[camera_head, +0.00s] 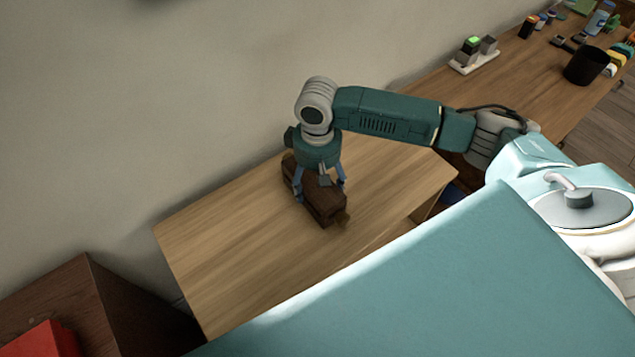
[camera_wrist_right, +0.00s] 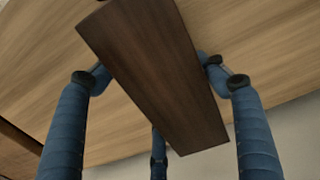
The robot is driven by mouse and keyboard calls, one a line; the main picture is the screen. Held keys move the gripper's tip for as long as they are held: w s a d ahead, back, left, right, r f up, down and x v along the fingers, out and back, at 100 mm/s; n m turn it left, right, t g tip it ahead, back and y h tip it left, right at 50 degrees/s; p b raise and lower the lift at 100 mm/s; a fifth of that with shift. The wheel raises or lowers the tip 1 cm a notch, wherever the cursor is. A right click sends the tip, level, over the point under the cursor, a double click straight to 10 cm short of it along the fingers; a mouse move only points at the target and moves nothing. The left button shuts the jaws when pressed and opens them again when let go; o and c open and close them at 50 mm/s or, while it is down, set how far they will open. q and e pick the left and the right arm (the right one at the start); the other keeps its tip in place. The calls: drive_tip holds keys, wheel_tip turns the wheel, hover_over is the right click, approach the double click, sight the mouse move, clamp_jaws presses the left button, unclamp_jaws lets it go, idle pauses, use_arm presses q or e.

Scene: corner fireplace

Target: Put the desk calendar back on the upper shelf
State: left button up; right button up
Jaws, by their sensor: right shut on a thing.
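A dark brown wooden block-like thing (camera_head: 325,203), which I take to be the desk calendar, is between the fingers of my right gripper (camera_head: 320,186). The gripper points down and is shut on it, over the light wood top (camera_head: 240,235). I cannot tell whether it touches the wood. In the right wrist view, the brown thing (camera_wrist_right: 155,70) shows a long flat face, with blue fingers on both sides. My left gripper is not in view. I cannot tell which surface is the upper shelf.
A dark wood cabinet (camera_head: 120,300) with a red thing (camera_head: 45,340) on it stands at the lower left. A long wooden counter at the upper right bears a black cup (camera_head: 586,65), a white tray (camera_head: 473,62) and several small items. The wood top's left part is clear.

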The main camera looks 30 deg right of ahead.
drive_tip(key=o, duration=1.4)
drive_tip(key=shift+f, duration=0.1)
